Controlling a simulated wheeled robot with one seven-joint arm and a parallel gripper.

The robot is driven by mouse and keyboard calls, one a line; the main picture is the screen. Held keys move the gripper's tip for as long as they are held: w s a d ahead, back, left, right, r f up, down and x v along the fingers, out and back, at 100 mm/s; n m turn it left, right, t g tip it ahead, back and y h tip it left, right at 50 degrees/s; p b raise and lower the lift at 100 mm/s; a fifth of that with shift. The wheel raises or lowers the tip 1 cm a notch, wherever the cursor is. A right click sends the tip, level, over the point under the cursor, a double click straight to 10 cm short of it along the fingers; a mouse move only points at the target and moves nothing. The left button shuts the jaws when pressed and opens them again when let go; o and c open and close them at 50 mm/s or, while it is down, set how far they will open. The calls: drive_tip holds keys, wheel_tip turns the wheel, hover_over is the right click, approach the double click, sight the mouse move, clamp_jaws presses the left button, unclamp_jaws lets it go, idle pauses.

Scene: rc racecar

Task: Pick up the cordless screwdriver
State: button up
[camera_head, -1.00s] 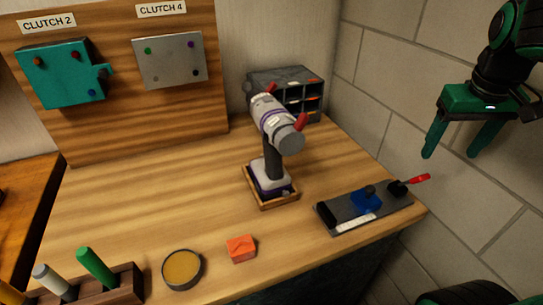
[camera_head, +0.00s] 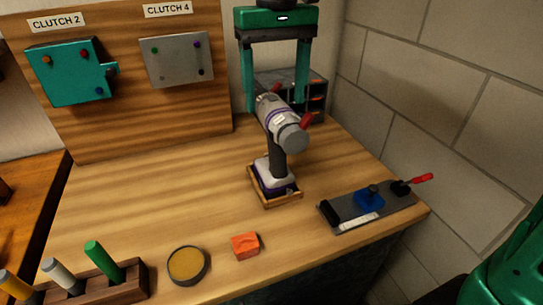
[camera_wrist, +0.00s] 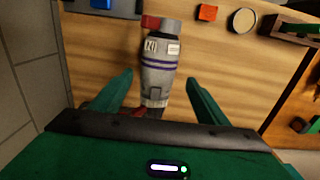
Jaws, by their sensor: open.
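The cordless screwdriver (camera_head: 275,147) stands upright in a small wooden tray (camera_head: 278,204) on the bench. It has a grey barrel with a purple band, a dark handle, a pale base and red parts near both ends of the barrel. My green gripper (camera_head: 277,105) is open above and around the screwdriver's barrel in the head view, fingers pointing down. In the wrist view the barrel (camera_wrist: 159,65) lies between the two spread fingers (camera_wrist: 160,88), apart from both, extending past their tips. The handle is hidden below the barrel there.
A dark compartment organizer (camera_head: 312,92) stands behind the screwdriver. A clamp fixture with a red handle (camera_head: 370,203) lies to the right. An orange block (camera_head: 245,246), a round tin (camera_head: 188,265) and a marker rack (camera_head: 125,286) are in front. A wooden panel (camera_head: 130,110) stands at the back left.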

sight(272, 146)
wheel_tip(272, 146, down, 9)
drive_tip(key=shift+w+d, duration=0.15)
idle(0.4)
drive_tip(key=shift+c, duration=0.6)
drive_tip(key=shift+r, duration=0.1)
drive_tip(key=c, duration=1.5)
